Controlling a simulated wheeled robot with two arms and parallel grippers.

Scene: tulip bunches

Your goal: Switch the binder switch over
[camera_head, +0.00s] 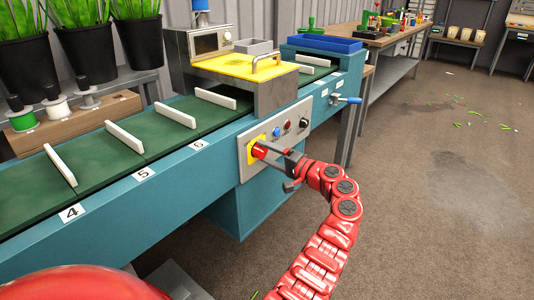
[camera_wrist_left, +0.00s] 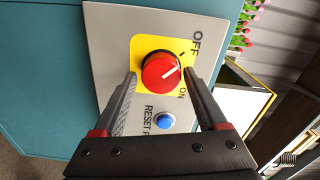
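The binder switch is a red round knob (camera_wrist_left: 161,71) on a yellow plate (camera_wrist_left: 148,46), on the grey control panel of the teal conveyor. The same knob shows in the head view (camera_head: 259,151). In the left wrist view its white mark points right and slightly up, between the printed words OFF and ON. My left gripper (camera_wrist_left: 159,80) is at the knob, with one finger on each side of it. The fingers are apart, with narrow gaps seen beside the knob; contact is not clear. In the head view the gripper (camera_head: 264,161) partly covers the knob. My right gripper is not in view.
A blue button (camera_wrist_left: 165,121) labelled RESET sits close to the knob. The panel (camera_head: 249,172) also has a black dial (camera_head: 304,123). A blue-handled lever (camera_head: 346,100) sticks out to the right. The floor (camera_head: 430,190) to the right is mostly clear.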

